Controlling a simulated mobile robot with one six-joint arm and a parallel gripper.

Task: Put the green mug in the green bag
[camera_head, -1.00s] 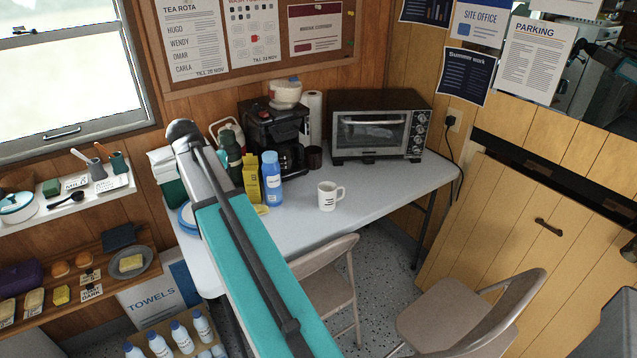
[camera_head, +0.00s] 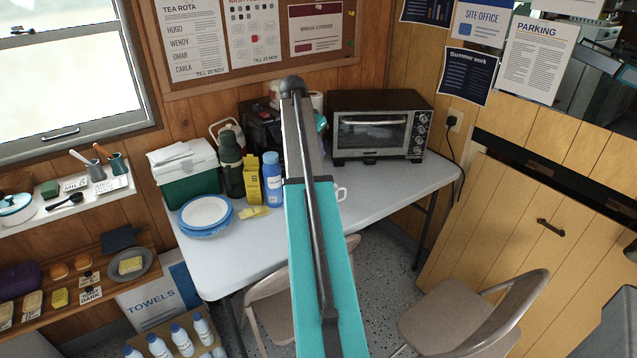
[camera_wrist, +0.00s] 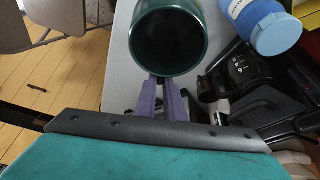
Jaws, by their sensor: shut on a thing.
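The dark green mug (camera_wrist: 168,42) is in the wrist view, its open mouth facing the camera. My gripper (camera_wrist: 160,86) is shut on it, with the purple fingers at the mug's near rim. In the head view my arm hides the gripper and the mug. I see no green bag in either view.
On the table (camera_head: 240,262) are a green and white cool box (camera_head: 185,180), blue and white plates (camera_head: 205,212), a dark flask (camera_head: 231,165), a yellow carton (camera_head: 253,180), a blue bottle (camera_head: 272,180) and a toaster oven (camera_head: 378,127). A white mug's handle (camera_head: 341,193) shows beside my arm.

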